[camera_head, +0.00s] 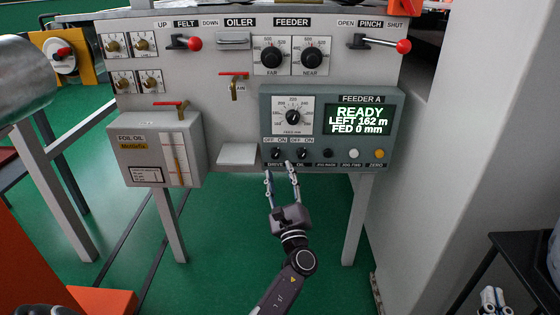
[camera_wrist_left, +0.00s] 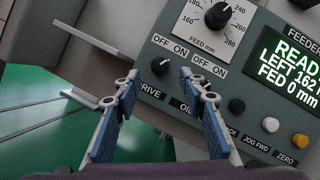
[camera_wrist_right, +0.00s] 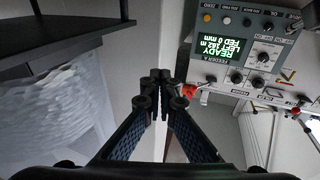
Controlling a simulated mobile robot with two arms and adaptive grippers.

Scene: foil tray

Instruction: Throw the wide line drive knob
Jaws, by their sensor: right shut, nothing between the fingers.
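The drive knob (camera_head: 275,154) is a small black rotary switch marked OFF and ON, at the lower left of the Feeder A panel (camera_head: 382,104). It also shows in the left wrist view (camera_wrist_left: 160,66). I cannot make out its setting. My left gripper (camera_head: 280,171) is open and empty just below the panel. In the left wrist view its fingertips (camera_wrist_left: 159,80) lie to either side below the drive knob, apart from it. My right gripper (camera_head: 493,297) is shut and empty at the lower right, away from the panel; its closed tips show in the right wrist view (camera_wrist_right: 160,80).
The similar oil knob (camera_head: 302,154) sits close to the right. The feed dial (camera_head: 293,116) is above; the screen (camera_head: 359,118) reads READY, LEFT 162 m, FED 0 mm. A small shelf (camera_head: 238,154) and foil oil box (camera_head: 145,157) stand left. A black stand (camera_head: 527,245) is at right.

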